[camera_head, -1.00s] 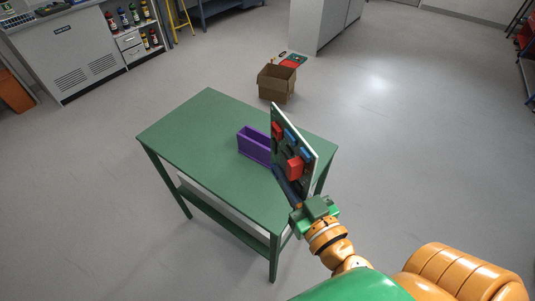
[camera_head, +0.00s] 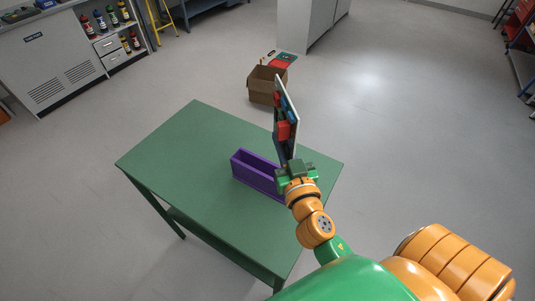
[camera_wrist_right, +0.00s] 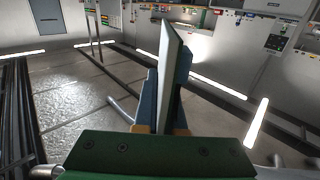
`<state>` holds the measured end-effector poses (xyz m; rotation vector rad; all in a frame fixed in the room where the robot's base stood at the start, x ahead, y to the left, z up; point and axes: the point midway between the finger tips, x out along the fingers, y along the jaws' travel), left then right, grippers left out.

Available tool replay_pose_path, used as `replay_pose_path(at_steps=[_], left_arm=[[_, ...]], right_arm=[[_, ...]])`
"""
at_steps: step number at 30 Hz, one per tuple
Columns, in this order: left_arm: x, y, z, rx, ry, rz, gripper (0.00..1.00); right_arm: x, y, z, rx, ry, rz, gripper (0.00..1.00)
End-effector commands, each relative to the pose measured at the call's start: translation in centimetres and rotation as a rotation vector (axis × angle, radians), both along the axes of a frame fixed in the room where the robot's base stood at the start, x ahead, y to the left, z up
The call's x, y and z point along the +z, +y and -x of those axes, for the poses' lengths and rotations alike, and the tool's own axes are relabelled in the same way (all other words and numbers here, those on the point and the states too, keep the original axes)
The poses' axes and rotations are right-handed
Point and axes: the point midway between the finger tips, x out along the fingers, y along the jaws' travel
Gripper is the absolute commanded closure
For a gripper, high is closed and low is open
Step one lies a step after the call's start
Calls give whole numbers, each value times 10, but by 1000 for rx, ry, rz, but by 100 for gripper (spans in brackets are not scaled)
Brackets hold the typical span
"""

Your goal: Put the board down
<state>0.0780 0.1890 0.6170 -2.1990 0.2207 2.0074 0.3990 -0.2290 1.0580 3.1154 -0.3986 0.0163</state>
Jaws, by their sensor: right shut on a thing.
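The board (camera_head: 286,118) is a thin white-edged panel with red, blue and dark parts on one face. It stands upright in my right gripper (camera_head: 290,164), which is shut on its lower end above the right part of the green table (camera_head: 190,160). In the right wrist view the board (camera_wrist_right: 169,75) is seen edge-on, rising from between the fingers of the gripper (camera_wrist_right: 160,115). A purple open holder (camera_head: 257,173) stands on the table just left of the gripper. My gripper hides the holder's right end. My left gripper is not in view.
A brown cardboard box (camera_head: 264,88) stands on the floor behind the table, with red and dark items beyond it. A cabinet with bottles (camera_head: 60,60) is at the back left. The left part of the tabletop is clear.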

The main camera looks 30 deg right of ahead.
Motion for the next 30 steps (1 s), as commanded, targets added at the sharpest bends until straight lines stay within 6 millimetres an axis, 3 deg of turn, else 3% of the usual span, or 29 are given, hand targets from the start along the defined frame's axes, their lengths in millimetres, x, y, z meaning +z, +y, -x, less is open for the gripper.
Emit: replay_pose_path(at_steps=[1,3,6,11,15,28,30], left_arm=[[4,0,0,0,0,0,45],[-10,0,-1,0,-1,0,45],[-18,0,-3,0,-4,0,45],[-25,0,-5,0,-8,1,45],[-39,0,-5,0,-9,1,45],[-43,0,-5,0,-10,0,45],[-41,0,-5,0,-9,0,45]], right_arm=[[-2,1,-14,0,-2,1,100],[-26,1,-26,-1,0,0,100],[-44,2,-41,0,-2,1,100],[-60,4,-55,1,-1,0,100],[-89,4,-60,1,3,3,100],[-97,4,-60,1,0,-1,100],[-96,4,-59,1,1,0,74]])
